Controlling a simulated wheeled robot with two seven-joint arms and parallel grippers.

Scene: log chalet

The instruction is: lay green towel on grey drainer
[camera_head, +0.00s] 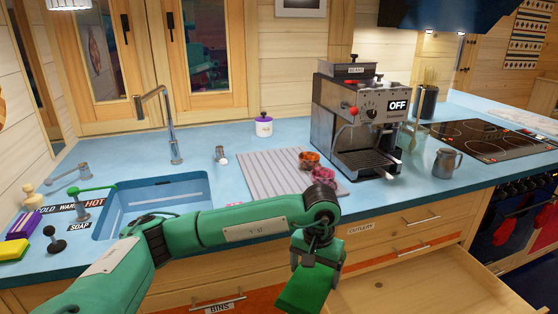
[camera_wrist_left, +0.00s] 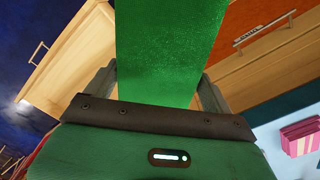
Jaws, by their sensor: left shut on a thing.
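The grey ribbed drainer (camera_head: 265,172) lies on the blue counter between the sink and the coffee machine. An orange item (camera_head: 309,160) and a pink item (camera_head: 323,175) stand at its right end. My left gripper (camera_head: 315,258) hangs in front of the counter's front edge, to the right of and nearer than the drainer. It is shut on the green towel (camera_head: 305,289), which hangs below it, beside the open drawer. The towel also fills the middle of the left wrist view (camera_wrist_left: 165,50), between the two fingers. My right gripper is not in view.
The sink (camera_head: 155,200) with its tap (camera_head: 172,130) is left of the drainer. The coffee machine (camera_head: 345,125) stands behind it on the right, with a metal jug (camera_head: 446,163) farther right. An open drawer (camera_head: 440,285) juts out below the counter.

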